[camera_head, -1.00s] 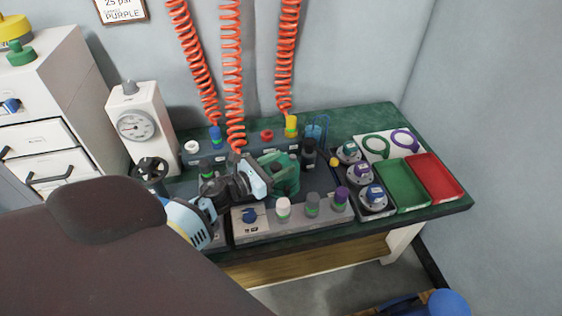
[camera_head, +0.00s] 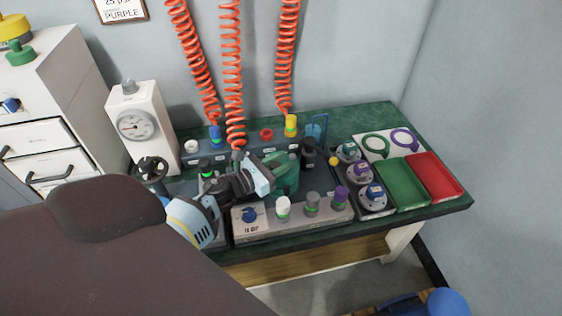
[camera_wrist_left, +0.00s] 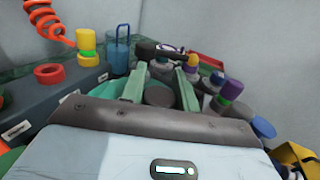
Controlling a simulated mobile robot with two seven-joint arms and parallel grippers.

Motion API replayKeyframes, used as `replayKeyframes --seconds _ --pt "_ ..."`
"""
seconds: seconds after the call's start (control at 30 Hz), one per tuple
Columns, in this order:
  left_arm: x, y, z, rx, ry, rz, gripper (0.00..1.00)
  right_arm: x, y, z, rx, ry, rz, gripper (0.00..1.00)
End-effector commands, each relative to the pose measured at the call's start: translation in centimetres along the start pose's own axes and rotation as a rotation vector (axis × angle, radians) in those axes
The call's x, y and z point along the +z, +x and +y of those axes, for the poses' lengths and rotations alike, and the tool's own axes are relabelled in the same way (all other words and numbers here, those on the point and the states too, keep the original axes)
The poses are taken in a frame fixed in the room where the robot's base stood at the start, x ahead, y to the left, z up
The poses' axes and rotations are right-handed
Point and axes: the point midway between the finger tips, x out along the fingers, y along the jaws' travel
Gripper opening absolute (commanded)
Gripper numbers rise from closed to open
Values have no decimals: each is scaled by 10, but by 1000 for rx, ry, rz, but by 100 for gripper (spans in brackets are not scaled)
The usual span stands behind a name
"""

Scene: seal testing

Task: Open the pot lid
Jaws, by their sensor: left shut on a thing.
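The pot body cannot be made out apart from the lid. My right gripper is not in view.
A block with white, grey and purple-capped fittings (camera_head: 312,208) stands in front. Green (camera_head: 401,187) and red (camera_head: 436,176) trays are at the right. Orange coiled hoses (camera_head: 233,80) hang behind. A gauge stand (camera_head: 137,118) is at the left.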

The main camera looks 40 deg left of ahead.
Motion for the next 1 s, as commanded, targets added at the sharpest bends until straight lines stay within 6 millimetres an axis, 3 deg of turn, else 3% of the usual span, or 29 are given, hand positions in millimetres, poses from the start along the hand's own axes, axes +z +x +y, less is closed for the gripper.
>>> replayKeyframes --seconds 0.37,0.6,1.0 --pt "18 5 10 -2 -116 48 0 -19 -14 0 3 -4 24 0" --pt "36 12 27 -1 -300 124 0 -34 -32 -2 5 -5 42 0" --pt "48 26 64 3 -652 272 0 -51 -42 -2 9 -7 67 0"
